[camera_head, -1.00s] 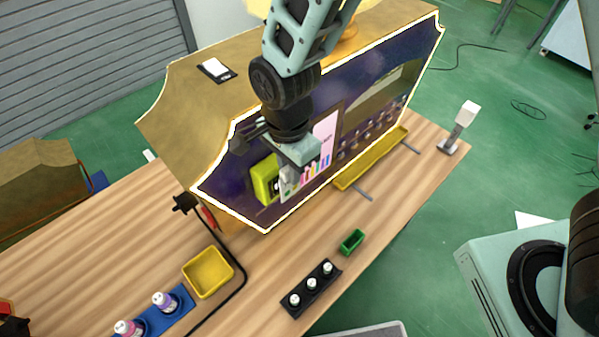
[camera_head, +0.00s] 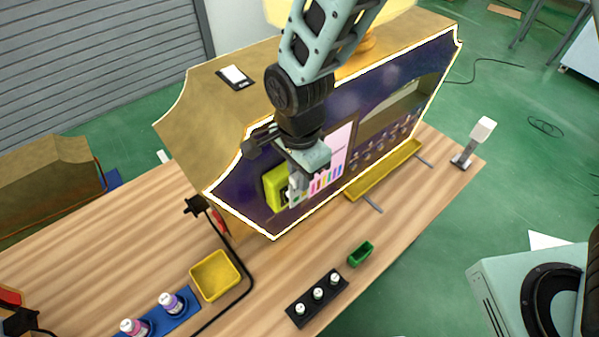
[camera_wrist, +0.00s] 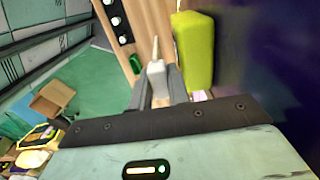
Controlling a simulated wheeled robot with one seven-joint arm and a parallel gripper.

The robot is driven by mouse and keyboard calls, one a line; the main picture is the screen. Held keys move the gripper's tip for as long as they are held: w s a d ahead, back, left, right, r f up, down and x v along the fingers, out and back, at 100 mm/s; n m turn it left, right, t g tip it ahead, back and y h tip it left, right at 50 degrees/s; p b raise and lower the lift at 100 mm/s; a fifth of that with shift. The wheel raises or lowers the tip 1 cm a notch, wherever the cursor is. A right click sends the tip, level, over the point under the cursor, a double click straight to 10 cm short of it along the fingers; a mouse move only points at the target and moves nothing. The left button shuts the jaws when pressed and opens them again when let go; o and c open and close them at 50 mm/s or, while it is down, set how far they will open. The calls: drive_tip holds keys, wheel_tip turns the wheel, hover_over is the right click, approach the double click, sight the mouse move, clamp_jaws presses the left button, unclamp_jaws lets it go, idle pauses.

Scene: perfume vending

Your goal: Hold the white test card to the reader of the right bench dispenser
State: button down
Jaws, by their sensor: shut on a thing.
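The dispenser (camera_head: 345,115) is a large cabinet with a dark purple front and a glowing white outline. A lime-green box (camera_head: 276,188), which looks like its reader, is on the front's lower left; it shows as a lime block (camera_wrist: 194,50) in the wrist view. My gripper (camera_head: 295,194) is just right of this box in the head view. In the wrist view my gripper (camera_wrist: 157,82) is shut on a pale piece (camera_wrist: 156,66) with a thin upright part, probably the white card seen edge-on. It is left of the lime block there. I cannot tell whether they touch.
A yellow trough (camera_head: 385,173) runs along the cabinet's foot. On the wooden bench are a small green bin (camera_head: 361,253), a black rack (camera_head: 318,310) of white-capped vials, a yellow tray (camera_head: 232,285) and a blue tray (camera_head: 184,318) with two bottles. A white-headed stand (camera_head: 482,130) is at right.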

idle(0.6)
drive_tip(key=s+d, duration=0.5)
drive_tip(key=s, duration=0.3)
drive_tip(key=shift+s+d, duration=0.15)
drive_tip(key=shift+d, duration=0.15)
idle(0.6)
